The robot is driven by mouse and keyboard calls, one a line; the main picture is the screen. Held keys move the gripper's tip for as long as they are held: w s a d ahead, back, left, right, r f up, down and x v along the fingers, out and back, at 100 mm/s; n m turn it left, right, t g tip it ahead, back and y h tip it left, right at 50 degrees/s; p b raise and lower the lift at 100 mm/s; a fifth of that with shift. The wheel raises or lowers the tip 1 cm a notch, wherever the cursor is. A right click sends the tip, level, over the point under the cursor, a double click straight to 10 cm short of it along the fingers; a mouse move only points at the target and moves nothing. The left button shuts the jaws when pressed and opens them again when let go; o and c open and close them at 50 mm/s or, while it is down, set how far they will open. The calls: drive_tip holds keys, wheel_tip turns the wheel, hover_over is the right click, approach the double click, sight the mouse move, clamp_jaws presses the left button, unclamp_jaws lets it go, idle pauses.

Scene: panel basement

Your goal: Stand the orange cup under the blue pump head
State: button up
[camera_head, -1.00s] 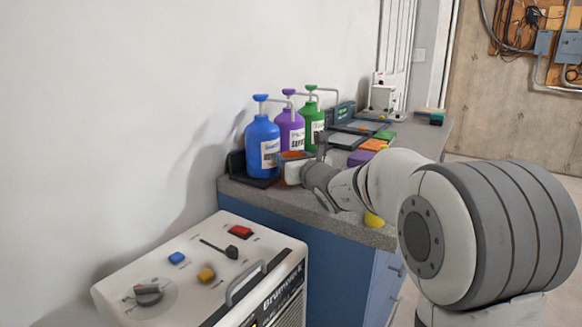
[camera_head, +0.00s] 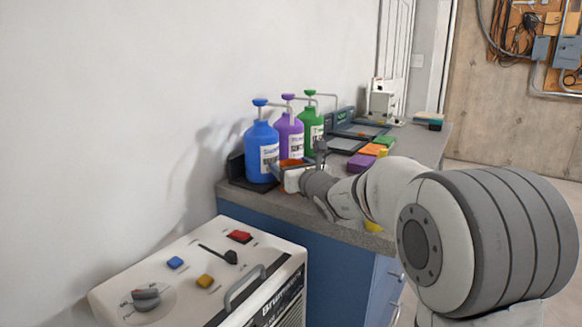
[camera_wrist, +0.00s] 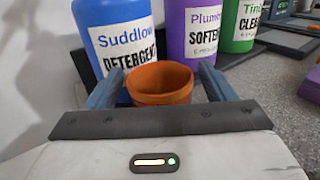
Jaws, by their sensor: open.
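The orange cup (camera_wrist: 160,84) stands upright in front of the blue detergent bottle (camera_wrist: 113,32) in the wrist view. It shows only partly in the head view (camera_head: 291,162). The blue pump head (camera_head: 260,102) tops the blue bottle (camera_head: 261,151), and its spout reaches right, above the cup's area. My gripper (camera_wrist: 160,76) is open, with one finger on each side of the cup. Gaps to the fingers look small, and I cannot tell whether either touches. The cup's lower part is hidden behind my gripper's body.
A purple softener bottle (camera_head: 289,136) and a green bottle (camera_head: 311,129) stand right of the blue one. Colored blocks, including a purple one (camera_head: 361,162), lie farther right on the grey counter. A white machine (camera_head: 205,275) stands at the front left.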

drive_tip(key=shift+s+r, duration=0.1)
drive_tip(key=shift+r, duration=0.1)
drive_tip(key=p+v, duration=0.1)
drive_tip(key=v, duration=1.1)
drive_tip(key=shift+f, duration=0.1)
drive_tip(key=shift+a+p, duration=0.1)
drive_tip(key=shift+p, duration=0.2)
drive_tip(key=s+a+r+n+g+y+p, duration=0.1)
drive_tip(key=s+a+r+n+g+p, duration=0.2)
drive_tip(key=s+n+g+p, duration=0.35)
drive_tip(key=s+a+r+n+g+y+p, duration=0.1)
drive_tip(key=s+a+r+n+g+p, duration=0.15)
drive_tip(key=s+n+p, duration=0.7)
drive_tip(key=s+d+r+n+g+h+p, duration=0.2)
drive_tip(key=s+d+n+h+p, duration=0.2)
drive_tip(key=s+d+n+p, duration=0.1)
drive_tip(key=s+d+r+n+g+h+p, duration=0.2)
drive_tip(key=s+d+n+h+p, duration=0.3)
drive_tip(key=s+d+n, duration=0.3)
drive_tip(key=shift+d+n+g+p, duration=0.4)
drive_tip(key=shift+d+n+p, duration=0.2)
drive_tip(key=shift+d+n, duration=0.5)
